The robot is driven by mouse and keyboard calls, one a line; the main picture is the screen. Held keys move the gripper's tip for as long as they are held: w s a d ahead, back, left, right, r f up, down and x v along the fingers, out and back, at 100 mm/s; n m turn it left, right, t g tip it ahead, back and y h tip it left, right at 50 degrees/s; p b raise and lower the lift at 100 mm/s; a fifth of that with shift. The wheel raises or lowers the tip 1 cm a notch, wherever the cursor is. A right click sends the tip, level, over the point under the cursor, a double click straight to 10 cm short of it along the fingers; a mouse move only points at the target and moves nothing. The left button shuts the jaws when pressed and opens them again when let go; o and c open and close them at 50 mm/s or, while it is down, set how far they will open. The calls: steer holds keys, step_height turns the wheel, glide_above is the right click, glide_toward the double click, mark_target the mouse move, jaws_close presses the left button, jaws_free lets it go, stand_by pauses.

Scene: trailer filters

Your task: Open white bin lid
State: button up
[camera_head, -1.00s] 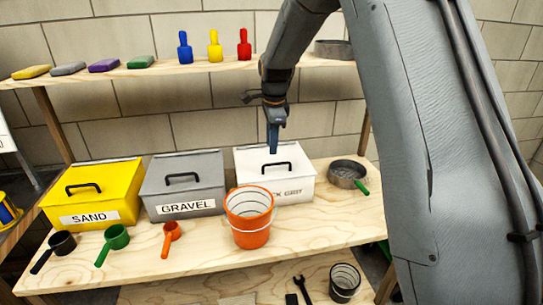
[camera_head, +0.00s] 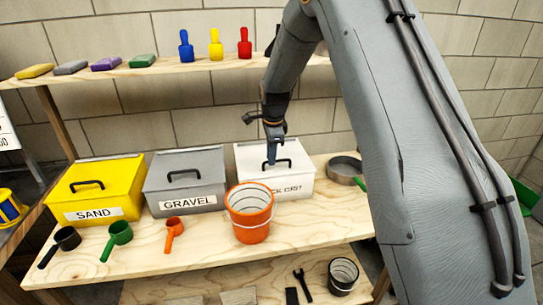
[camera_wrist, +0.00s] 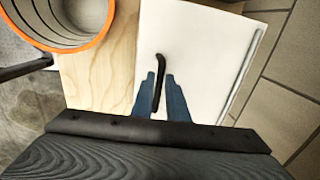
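The white bin (camera_head: 305,192) stands on the workbench with its lid (camera_head: 262,155) closed. A black handle (camera_head: 284,161) is on the lid, and its label is partly hidden by the orange bucket. My gripper (camera_head: 271,160) points down at the left part of the handle. In the wrist view, the two blue fingers (camera_wrist: 160,82) are apart, one on each side of the black handle (camera_wrist: 160,63). Gaps show between the fingers and the handle, and I cannot tell how deep the fingertips reach.
The orange bucket (camera_head: 250,222) stands just in front of the white bin. The grey gravel bin (camera_head: 185,180) is close on its left, and the yellow sand bin (camera_head: 97,190) is further left. A round metal pan (camera_head: 345,168) is on the right. The upper shelf (camera_head: 160,68) runs behind.

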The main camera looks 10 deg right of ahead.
jaws_close()
steer(key=shift+r, duration=0.1)
